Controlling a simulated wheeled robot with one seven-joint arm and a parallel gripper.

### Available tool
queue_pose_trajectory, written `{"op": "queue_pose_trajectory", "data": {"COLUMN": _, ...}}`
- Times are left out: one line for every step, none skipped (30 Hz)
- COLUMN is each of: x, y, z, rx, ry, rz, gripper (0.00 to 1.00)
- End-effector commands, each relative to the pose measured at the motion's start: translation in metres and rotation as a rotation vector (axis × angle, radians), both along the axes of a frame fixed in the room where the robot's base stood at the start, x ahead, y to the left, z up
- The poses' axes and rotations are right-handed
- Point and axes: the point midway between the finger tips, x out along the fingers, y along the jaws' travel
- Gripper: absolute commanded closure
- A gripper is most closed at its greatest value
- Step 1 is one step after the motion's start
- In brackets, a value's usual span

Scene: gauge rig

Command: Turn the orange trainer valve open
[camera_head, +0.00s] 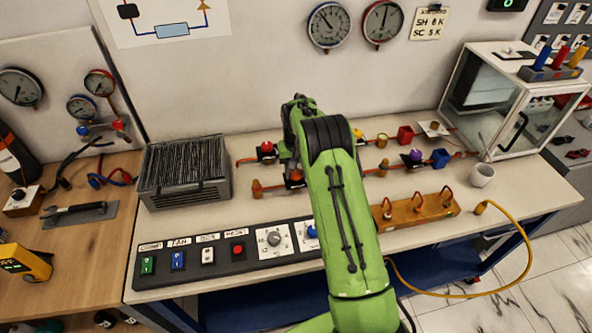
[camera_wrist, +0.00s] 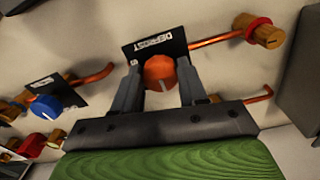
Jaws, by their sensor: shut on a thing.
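The orange valve knob (camera_wrist: 160,73) sits in front of a dark label plate (camera_wrist: 157,45) on a copper pipe in the wrist view. It has a pale pointer mark on its face. My gripper (camera_wrist: 160,88) is shut on the knob, with one grey finger on each side. In the head view the orange valve (camera_head: 295,179) shows only partly beside my green arm, which hides most of the gripper and the fingertips.
A blue knob (camera_wrist: 46,108) on another plate is to the left in the wrist view. A brass fitting (camera_wrist: 265,32) is at upper right. In the head view, a black finned unit (camera_head: 185,170) stands left and a switch panel (camera_head: 262,268) lies in front.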

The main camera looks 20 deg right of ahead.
Motion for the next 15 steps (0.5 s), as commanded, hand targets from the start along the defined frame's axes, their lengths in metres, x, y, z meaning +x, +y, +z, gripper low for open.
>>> {"op": "queue_pose_trajectory", "data": {"x": 0.0016, "y": 0.0002, "z": 0.002, "rx": 0.0, "ry": -0.006, "rz": 0.004, "gripper": 0.88}}
{"op": "queue_pose_trajectory", "data": {"x": 0.0016, "y": 0.0002, "z": 0.002, "rx": 0.0, "ry": -0.006, "rz": 0.005, "gripper": 0.88}}
{"op": "queue_pose_trajectory", "data": {"x": 0.0016, "y": 0.0002, "z": 0.002, "rx": 0.0, "ry": -0.006, "rz": 0.005, "gripper": 0.88}}
{"op": "queue_pose_trajectory", "data": {"x": 0.0017, "y": 0.0002, "z": 0.002, "rx": 0.0, "ry": -0.006, "rz": 0.005, "gripper": 0.88}}
{"op": "queue_pose_trajectory", "data": {"x": 0.0017, "y": 0.0002, "z": 0.002, "rx": 0.0, "ry": -0.006, "rz": 0.005, "gripper": 0.88}}
{"op": "queue_pose_trajectory", "data": {"x": 0.0017, "y": 0.0002, "z": 0.002, "rx": 0.0, "ry": -0.007, "rz": 0.004, "gripper": 0.88}}
{"op": "queue_pose_trajectory", "data": {"x": 0.0017, "y": 0.0002, "z": 0.0021, "rx": 0.0, "ry": -0.007, "rz": 0.004, "gripper": 0.88}}
{"op": "queue_pose_trajectory", "data": {"x": 0.0017, "y": 0.0002, "z": 0.0021, "rx": 0.0, "ry": -0.007, "rz": 0.004, "gripper": 0.88}}
{"op": "queue_pose_trajectory", "data": {"x": 0.0017, "y": 0.0002, "z": 0.0021, "rx": 0.0, "ry": -0.007, "rz": 0.004, "gripper": 0.88}}
{"op": "queue_pose_trajectory", "data": {"x": 0.0017, "y": 0.0002, "z": 0.0021, "rx": 0.0, "ry": -0.007, "rz": 0.004, "gripper": 0.57}}
{"op": "queue_pose_trajectory", "data": {"x": 0.0017, "y": 0.0002, "z": 0.002, "rx": 0.0, "ry": -0.006, "rz": 0.004, "gripper": 0.52}}
{"op": "queue_pose_trajectory", "data": {"x": 0.0015, "y": 0.0002, "z": 0.0018, "rx": -0.001, "ry": -0.006, "rz": 0.003, "gripper": 0.46}}
{"op": "queue_pose_trajectory", "data": {"x": 0.0014, "y": 0.0003, "z": 0.0017, "rx": -0.001, "ry": -0.005, "rz": 0.003, "gripper": 0.41}}
{"op": "queue_pose_trajectory", "data": {"x": 0.0012, "y": 0.0002, "z": 0.0015, "rx": -0.001, "ry": -0.005, "rz": 0.003, "gripper": 0.37}}
{"op": "queue_pose_trajectory", "data": {"x": 0.0011, "y": 0.0002, "z": 0.0013, "rx": 0.0, "ry": -0.004, "rz": 0.003, "gripper": 0.32}}
